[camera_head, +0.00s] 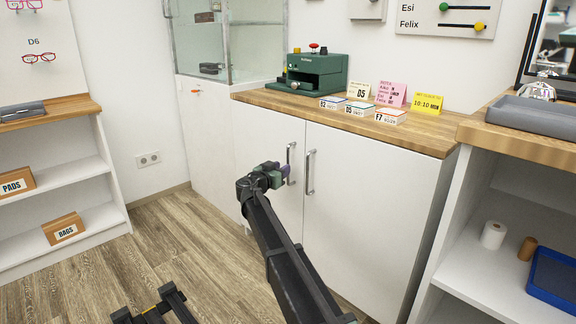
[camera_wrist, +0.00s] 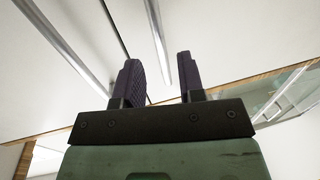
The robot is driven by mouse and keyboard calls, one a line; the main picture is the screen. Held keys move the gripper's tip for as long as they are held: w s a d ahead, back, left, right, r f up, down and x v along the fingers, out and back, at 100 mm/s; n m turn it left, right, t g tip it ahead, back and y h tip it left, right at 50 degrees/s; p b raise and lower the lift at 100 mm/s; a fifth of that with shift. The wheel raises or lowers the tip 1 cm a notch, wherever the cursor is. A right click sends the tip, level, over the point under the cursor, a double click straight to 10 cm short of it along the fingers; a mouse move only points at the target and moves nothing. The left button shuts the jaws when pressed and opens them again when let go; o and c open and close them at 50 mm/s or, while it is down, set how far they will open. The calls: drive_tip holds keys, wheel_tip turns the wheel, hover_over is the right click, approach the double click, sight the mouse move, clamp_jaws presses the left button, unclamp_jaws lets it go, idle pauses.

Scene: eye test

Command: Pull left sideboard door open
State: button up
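The sideboard's left door (camera_head: 262,150) is white and looks shut, flush with the right door (camera_head: 357,205). Its upright metal bar handle (camera_head: 291,150) is near the gap between the doors. My gripper (camera_head: 284,172), with dark purple fingers, is at the left handle's lower part. The wrist view appears upside down. There, my gripper (camera_wrist: 160,75) is open, and the left handle (camera_wrist: 157,35) runs between the two fingers, with a gap on each side. How deep the bar sits between them I cannot tell. The right door's handle (camera_wrist: 62,42) shows to the left there.
The right handle (camera_head: 310,172) is close beside the left one. A green device (camera_head: 318,75) and several small cards stand on the wooden top (camera_head: 430,135). A glass-fronted cabinet (camera_head: 255,45) adjoins at left. The wooden floor (camera_head: 165,235) before the left door is clear.

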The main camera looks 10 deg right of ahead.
sight(288, 182)
drive_tip(key=x, duration=0.5)
drive_tip(key=shift+a, duration=0.1)
clamp_jaws()
